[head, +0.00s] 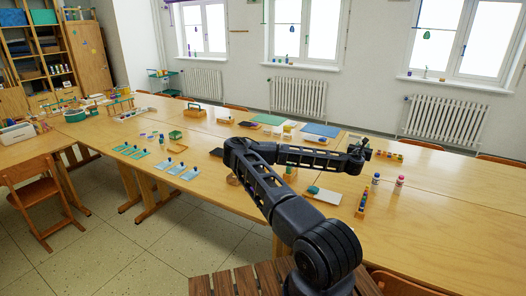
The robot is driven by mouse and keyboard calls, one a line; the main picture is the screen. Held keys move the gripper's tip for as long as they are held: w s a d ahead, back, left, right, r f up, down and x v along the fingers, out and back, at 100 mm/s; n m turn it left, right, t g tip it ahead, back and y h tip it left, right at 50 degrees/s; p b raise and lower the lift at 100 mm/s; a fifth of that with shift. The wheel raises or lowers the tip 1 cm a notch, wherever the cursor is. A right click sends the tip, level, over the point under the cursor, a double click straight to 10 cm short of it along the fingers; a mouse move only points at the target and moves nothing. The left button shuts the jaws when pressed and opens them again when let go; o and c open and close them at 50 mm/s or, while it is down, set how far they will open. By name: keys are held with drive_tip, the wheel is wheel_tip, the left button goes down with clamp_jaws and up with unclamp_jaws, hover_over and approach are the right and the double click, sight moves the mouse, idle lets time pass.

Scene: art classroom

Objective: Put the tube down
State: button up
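My arm reaches out over the long wooden table (440,215). My gripper (364,149) is at the arm's far end, above the right half of the table. It is small and dark here, and I cannot tell whether its fingers are open or shut. I cannot make out a tube in it or pick one out for sure on the table. Two small bottles, one with a blue-purple label (376,182) and one with a red label (399,185), stand upright to the right and nearer than the gripper.
A narrow wooden tray (361,204) of coloured pieces and a pale board (325,196) lie near the front edge. Blue sheets (320,130) lie behind the arm. Small cards (177,170) lie at the left. The table's right end is mostly clear. A chair (38,195) stands left.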

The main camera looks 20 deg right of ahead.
drive_tip(key=w+a+f+n+t+y, duration=0.1)
drive_tip(key=w+a+n+t+y, duration=0.25)
drive_tip(key=w+a, duration=1.15)
drive_tip(key=w+a+n+t+y, duration=0.25)
drive_tip(key=w+a+y, duration=0.25)
drive_tip(key=w+a, duration=1.05)
drive_tip(key=w+a+n+y, duration=0.2)
drive_tip(key=a+n+y, duration=0.55)
drive_tip(key=a, duration=3.75)
drive_tip(key=shift+m+g+y, duration=0.3)
drive_tip(key=shift+m+y, duration=0.3)
drive_tip(key=shift+m, duration=0.15)
drive_tip(key=f, duration=1.8)
drive_tip(key=shift+s+a+f, duration=0.1)
drive_tip(key=shift+s+f, duration=0.1)
drive_tip(key=shift+f, duration=0.15)
drive_tip(key=shift+f, duration=0.15)
drive_tip(key=o, duration=1.1)
drive_tip(key=shift+c, duration=0.2)
drive_tip(key=shift+s, duration=0.1)
